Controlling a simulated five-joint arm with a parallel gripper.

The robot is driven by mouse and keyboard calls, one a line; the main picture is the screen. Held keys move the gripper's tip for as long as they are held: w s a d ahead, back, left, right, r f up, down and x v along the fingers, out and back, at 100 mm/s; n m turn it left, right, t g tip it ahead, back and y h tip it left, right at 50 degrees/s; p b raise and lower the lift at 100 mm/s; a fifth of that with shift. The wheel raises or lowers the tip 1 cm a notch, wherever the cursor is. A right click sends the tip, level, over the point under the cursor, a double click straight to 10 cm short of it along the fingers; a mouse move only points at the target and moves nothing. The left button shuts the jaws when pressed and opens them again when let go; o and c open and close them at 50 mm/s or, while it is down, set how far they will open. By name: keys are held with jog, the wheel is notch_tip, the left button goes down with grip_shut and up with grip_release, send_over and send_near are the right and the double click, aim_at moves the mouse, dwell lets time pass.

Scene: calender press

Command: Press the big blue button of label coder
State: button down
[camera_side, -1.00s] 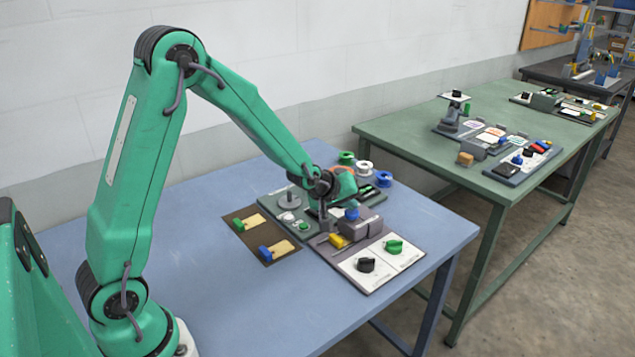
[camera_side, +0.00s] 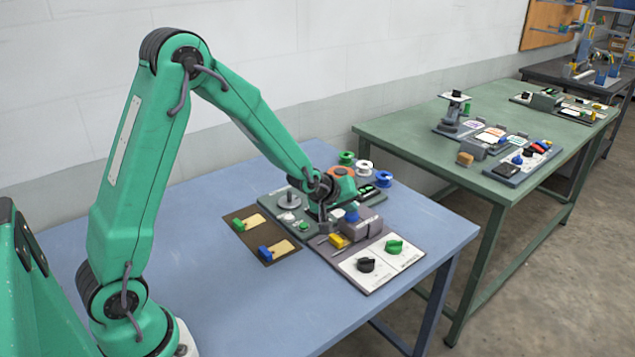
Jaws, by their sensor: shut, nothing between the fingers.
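A blue button (camera_side: 351,211) shows on top of a grey housing (camera_side: 362,226) on the nearer panel on the blue table. My gripper (camera_side: 321,212) points down just left of the blue button, in front of the rear panel. It is shut and empty. Its fingertips are small and dark against the panels. I cannot tell whether they touch anything. The device labels are too small to read.
A yellow part (camera_side: 337,240) sits in front of the housing. A black knob (camera_side: 366,264) and a green knob (camera_side: 394,246) stand on white plates. A brown board (camera_side: 262,236) lies left. Spools (camera_side: 364,167) stand behind. The table's left front is clear.

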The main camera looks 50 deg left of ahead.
aim_at(348, 216)
dwell(0.4)
jog(key=shift+r, duration=1.15)
jog(key=shift+r, duration=0.1)
notch_tip(348, 216, up, 5)
jog(key=shift+f, duration=0.1)
dwell(0.4)
dwell(0.5)
